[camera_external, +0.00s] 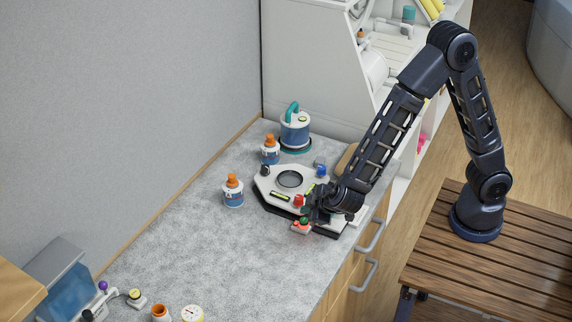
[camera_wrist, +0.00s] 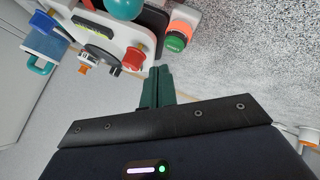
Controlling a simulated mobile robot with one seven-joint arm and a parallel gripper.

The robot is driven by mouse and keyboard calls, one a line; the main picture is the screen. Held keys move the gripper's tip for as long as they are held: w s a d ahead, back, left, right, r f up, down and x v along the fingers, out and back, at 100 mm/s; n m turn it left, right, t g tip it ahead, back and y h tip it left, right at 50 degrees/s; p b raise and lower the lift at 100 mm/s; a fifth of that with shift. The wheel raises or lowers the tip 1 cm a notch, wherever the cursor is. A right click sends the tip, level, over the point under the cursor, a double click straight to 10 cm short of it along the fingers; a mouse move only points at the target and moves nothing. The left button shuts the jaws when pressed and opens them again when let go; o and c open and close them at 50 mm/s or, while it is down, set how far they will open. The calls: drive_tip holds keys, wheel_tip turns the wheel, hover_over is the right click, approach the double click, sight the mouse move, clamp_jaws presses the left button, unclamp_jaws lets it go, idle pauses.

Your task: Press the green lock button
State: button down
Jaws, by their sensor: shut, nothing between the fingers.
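The green lock button (camera_wrist: 176,43) is a round green cap in an orange-red and white housing, seen at the upper middle of the wrist view. In the external view the button (camera_external: 304,220) sits at the front edge of the white device (camera_external: 268,187), just below my gripper (camera_external: 313,208). My gripper also shows in the wrist view (camera_wrist: 157,72), with its dark green fingers together and empty. Its tips appear close to the button, with a visible gap in the wrist view. The exact height above the button cannot be told.
The device carries a red knob (camera_wrist: 134,58), near the fingertips, and a blue knob (camera_external: 321,170). A teal ball (camera_wrist: 123,8) stands at its edge. Orange-capped bottles (camera_external: 233,190) and a teal-handled kettle (camera_external: 295,131) stand beyond. The grey counter at left is mostly clear.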

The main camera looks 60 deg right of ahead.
drive_tip(key=shift+r, duration=2.25)
drive_tip(key=s+d+r+m+g+h, duration=0.15)
drive_tip(key=d+r, duration=0.25)
drive_tip(key=d, duration=0.4)
drive_tip(key=s+d+r+m+g, duration=0.1)
drive_tip(key=s+d+r, duration=0.3)
drive_tip(key=d, duration=0.5)
drive_tip(key=s+d+r+m+g+h, duration=0.1)
drive_tip(key=d+r, duration=0.4)
drive_tip(key=d, duration=0.3)
drive_tip(key=s+d+r+m+y, duration=0.1)
drive_tip(key=s+d+r+y, duration=0.1)
drive_tip(key=s+d, duration=0.3)
drive_tip(key=s+d+r+m+y, duration=0.1)
drive_tip(key=s+d, duration=0.5)
drive_tip(key=s, duration=0.7)
drive_tip(key=shift+s+r+g+y, duration=0.4)
drive_tip(key=shift+r+y, duration=0.5)
drive_tip(key=shift+y, duration=0.25)
